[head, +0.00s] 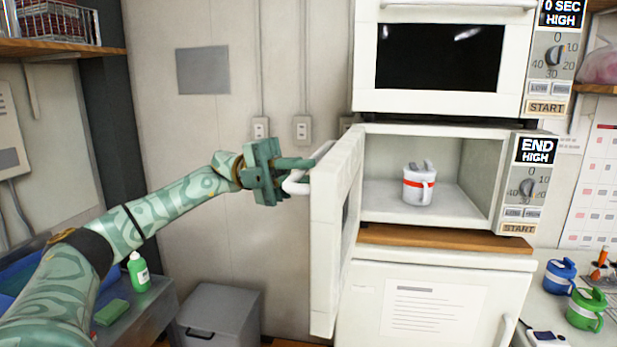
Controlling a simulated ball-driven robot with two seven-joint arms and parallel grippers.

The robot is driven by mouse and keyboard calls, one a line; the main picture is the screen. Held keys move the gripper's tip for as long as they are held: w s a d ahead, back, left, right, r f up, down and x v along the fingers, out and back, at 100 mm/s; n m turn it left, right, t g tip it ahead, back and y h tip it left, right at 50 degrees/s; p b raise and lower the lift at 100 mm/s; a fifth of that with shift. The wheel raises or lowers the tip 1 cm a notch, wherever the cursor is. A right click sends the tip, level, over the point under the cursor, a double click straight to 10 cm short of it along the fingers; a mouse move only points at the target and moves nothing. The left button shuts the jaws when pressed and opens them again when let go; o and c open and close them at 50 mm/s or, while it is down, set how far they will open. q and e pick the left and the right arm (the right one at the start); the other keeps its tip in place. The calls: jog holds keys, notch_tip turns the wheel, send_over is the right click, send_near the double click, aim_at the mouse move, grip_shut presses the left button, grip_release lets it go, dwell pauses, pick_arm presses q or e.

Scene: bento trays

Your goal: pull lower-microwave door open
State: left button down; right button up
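The lower microwave (425,228) has its door (336,225) swung wide open toward me and to the left. The door's white handle (294,187) is on the door's left side. My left gripper (296,168) is at this handle, with a green finger across it. The handle and the viewing angle partly hide the fingers, so I cannot tell whether they are closed on it. A white mug with red bands (417,186) stands inside the open cavity. My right gripper is not in view.
The upper microwave (440,57) sits above, its door shut. A blue mug (559,276) and a green mug (586,309) stand on the right counter. A grey bin (218,312) is below my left arm, near a green bottle (139,272).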

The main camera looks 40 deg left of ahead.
pick_arm(q)
jog(key=shift+f, duration=0.1)
jog(key=c, duration=1.4)
grip_release()
jog(key=shift+c, duration=0.2)
jog(key=a+f+b, duration=0.3)
jog(key=a+b, duration=0.6)
jog(key=a, duration=0.7)
jog(key=shift+s, duration=0.45)
